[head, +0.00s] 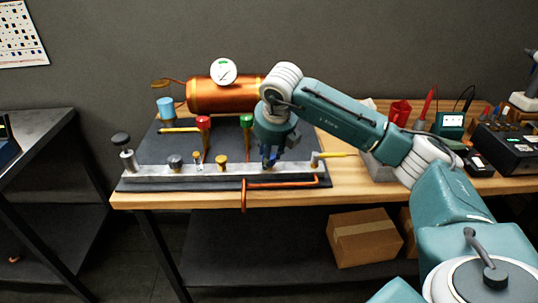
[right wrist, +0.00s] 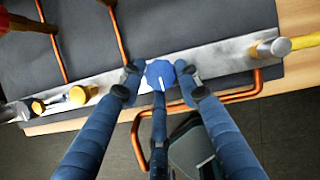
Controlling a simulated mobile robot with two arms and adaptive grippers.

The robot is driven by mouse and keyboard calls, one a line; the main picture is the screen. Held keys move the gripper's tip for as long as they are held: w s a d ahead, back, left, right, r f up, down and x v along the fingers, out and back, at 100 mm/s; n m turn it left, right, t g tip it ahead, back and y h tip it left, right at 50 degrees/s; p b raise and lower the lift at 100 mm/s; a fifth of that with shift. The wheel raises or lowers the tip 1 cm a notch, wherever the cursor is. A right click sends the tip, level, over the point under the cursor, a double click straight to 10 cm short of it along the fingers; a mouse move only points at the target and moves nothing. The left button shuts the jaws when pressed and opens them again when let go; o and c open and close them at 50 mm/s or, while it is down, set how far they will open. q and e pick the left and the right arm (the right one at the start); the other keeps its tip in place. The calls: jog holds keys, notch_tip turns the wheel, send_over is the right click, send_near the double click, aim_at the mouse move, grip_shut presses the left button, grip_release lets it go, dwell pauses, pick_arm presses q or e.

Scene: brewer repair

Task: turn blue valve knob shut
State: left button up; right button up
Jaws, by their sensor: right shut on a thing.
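The blue valve knob (right wrist: 160,74) sits on the grey metal manifold bar (right wrist: 215,62) in the right wrist view. It is a faceted blue knob with a white pointer line running toward the bottom of the picture. My right gripper (right wrist: 157,78) has its fingers around the knob and is shut on it. In the head view my right gripper (head: 268,160) reaches down from above to the right part of the bar (head: 205,172), and mostly hides the knob. My left gripper is not in view.
A copper tank (head: 222,95) with a gauge (head: 223,72) stands behind the bar. Red (head: 203,122) and green (head: 247,120) knobs stand close to the left of my arm. A copper pipe (head: 285,184) runs along the front. A yellow-handled lever (head: 338,154) is at the right end.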

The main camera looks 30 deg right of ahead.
jog(key=shift+w+d+r, duration=0.2)
jog(key=shift+w+r, duration=0.05)
jog(key=shift+r, duration=0.2)
jog(key=o, duration=0.9)
jog(key=shift+o, duration=1)
jog(key=shift+f, duration=0.25)
jog(key=v, duration=1.2)
